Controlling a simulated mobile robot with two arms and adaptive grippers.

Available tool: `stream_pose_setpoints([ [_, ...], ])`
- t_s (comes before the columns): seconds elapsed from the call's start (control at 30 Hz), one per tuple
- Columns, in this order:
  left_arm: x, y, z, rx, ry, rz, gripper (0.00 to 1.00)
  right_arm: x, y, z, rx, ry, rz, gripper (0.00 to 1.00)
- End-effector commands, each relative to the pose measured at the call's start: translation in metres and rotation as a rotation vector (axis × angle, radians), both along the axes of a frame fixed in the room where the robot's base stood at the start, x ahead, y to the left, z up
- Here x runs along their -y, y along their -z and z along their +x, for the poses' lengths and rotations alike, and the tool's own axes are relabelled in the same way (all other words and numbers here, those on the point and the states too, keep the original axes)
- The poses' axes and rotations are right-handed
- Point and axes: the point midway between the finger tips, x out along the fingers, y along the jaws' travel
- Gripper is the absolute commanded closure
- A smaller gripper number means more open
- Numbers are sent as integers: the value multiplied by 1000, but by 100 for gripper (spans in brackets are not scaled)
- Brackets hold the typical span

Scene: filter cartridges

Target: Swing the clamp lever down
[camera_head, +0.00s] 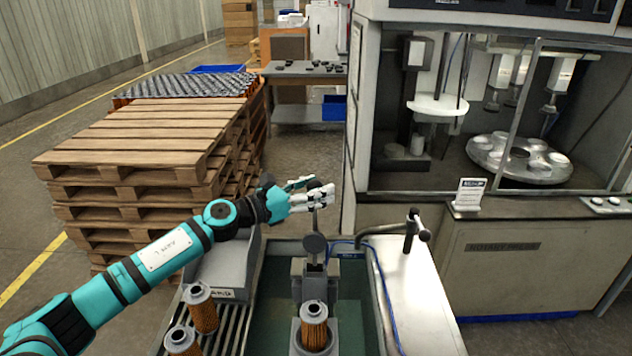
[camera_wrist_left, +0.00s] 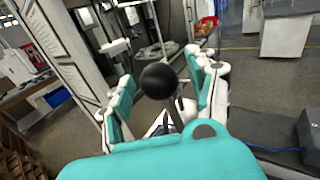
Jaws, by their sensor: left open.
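The clamp lever (camera_head: 314,218) stands upright at the back of a grey clamp fixture (camera_head: 314,278), its lower part a dark round disc. Its black ball knob (camera_wrist_left: 158,80) shows in the left wrist view between my fingers, with a grey rod below it. My left gripper (camera_head: 316,191) is open at the lever's top, its fingers on either side of the knob; I cannot tell whether they touch it. A filter cartridge (camera_head: 314,329) with orange pleats and a metal cap stands upright in the fixture, in front of the lever. My right gripper is out of view.
Two more filter cartridges (camera_head: 202,309) stand on a slatted rack at the left. A white counter (camera_head: 415,290) with a dark tap-like post (camera_head: 411,231) lies right of the fixture. A rotary machine (camera_head: 520,250) stands behind, with stacked pallets (camera_head: 150,150) at the left.

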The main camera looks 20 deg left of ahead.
Motion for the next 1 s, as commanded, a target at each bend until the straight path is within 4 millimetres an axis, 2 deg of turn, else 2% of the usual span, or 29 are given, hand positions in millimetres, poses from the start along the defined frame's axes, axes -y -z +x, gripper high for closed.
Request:
stream_pose_setpoints([
  [0.13,3,0,3,0,0,0,41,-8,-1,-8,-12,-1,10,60],
  [0.33,3,0,3,-1,0,1,41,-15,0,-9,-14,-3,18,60],
  [0.77,2,0,3,-1,0,0,98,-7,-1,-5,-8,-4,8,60],
  [0.8,2,0,3,-1,0,0,100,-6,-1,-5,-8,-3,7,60],
  [1.0,2,1,3,-1,-1,0,100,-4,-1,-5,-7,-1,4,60],
])
